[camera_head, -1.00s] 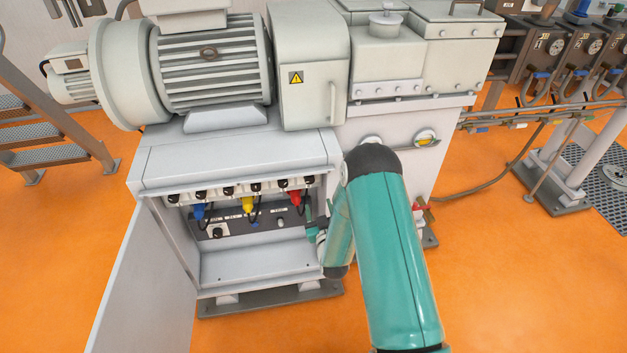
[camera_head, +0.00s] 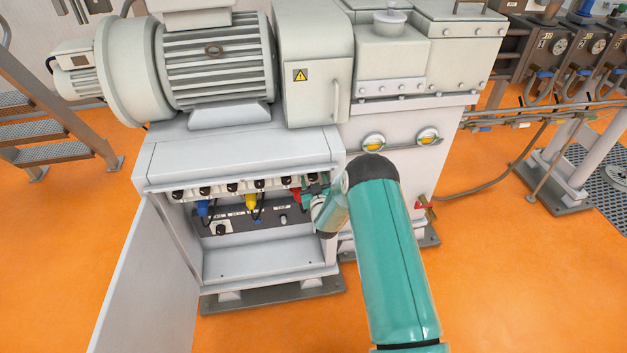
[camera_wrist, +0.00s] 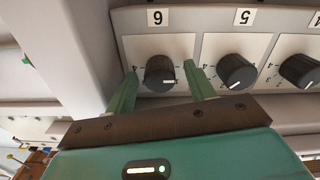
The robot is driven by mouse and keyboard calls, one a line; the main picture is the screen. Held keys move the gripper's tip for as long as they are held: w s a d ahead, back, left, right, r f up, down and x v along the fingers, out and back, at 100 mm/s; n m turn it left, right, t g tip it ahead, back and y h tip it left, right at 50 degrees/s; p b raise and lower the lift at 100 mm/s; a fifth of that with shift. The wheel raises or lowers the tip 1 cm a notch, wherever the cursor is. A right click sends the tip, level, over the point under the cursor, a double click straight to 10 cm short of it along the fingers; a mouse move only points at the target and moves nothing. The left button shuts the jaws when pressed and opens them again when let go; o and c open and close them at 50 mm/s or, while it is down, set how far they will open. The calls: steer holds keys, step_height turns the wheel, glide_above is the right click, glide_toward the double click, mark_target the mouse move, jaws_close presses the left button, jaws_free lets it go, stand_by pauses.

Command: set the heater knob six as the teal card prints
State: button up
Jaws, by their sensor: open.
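Knob six (camera_wrist: 160,70) is a black round knob on a white plate, under an upside-down "6" label in the wrist view. Its white mark is at the lower right of its face in that view. My gripper (camera_wrist: 160,76) is open, with one green finger on each side of knob six and a visible gap at both sides. In the head view, knob six (camera_head: 312,177) is at the right end of the knob row, and my gripper (camera_head: 306,197) is just below it, partly hidden by my arm. I cannot make out a teal card.
Knob five (camera_wrist: 236,72) is close beside the right finger, with another knob (camera_wrist: 300,70) beyond. Blue (camera_head: 202,208), yellow (camera_head: 251,201) and red (camera_head: 296,195) plugs hang below the row. The cabinet's door (camera_head: 145,265) stands open at left.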

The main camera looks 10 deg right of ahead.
steer(key=shift+c, duration=0.4)
steer(key=c, duration=0.9)
